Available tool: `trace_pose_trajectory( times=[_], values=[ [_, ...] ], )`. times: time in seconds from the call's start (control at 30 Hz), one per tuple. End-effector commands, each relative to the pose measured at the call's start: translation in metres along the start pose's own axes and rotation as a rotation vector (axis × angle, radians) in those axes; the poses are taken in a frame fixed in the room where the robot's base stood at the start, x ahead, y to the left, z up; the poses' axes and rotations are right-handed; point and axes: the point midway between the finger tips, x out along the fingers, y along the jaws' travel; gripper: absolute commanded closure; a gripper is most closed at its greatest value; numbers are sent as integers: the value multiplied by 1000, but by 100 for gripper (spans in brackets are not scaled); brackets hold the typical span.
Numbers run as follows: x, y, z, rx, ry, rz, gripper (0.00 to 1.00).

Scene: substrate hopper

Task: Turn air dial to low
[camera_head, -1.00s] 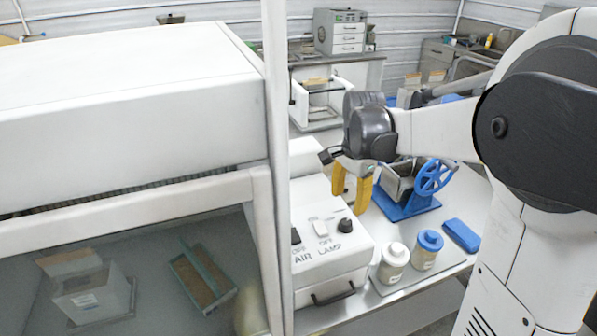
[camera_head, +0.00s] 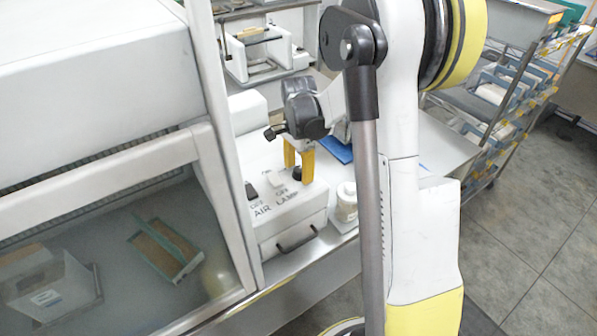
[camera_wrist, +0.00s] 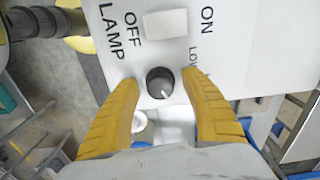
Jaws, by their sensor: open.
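The air dial is a small round black knob with a pale pointer mark. It sits on the white control box (camera_head: 285,225), and in the wrist view the dial (camera_wrist: 160,83) lies between my fingertips. My gripper (camera_head: 299,175) is open, with its yellow fingers pointing down on either side of the dial (camera_head: 297,173). In the wrist view my gripper (camera_wrist: 164,84) shows a gap between each finger and the dial. The dial's pointer points toward the lower right, and part of a "LOW" label shows above and right of it.
A white rocker switch (camera_wrist: 165,23) with OFF and ON labels is beside the dial. A black switch (camera_head: 251,191) is at the box's left. A white jar (camera_head: 346,203) stands right of the box. A glass-fronted hood (camera_head: 215,150) stands close on the left.

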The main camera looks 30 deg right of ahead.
Motion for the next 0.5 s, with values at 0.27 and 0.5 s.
trace_pose_trajectory(
  times=[0.27,0.5],
  values=[
    [1,0,0,0,0,0,46],
    [1,0,0,0,0,0,100]
  ],
)
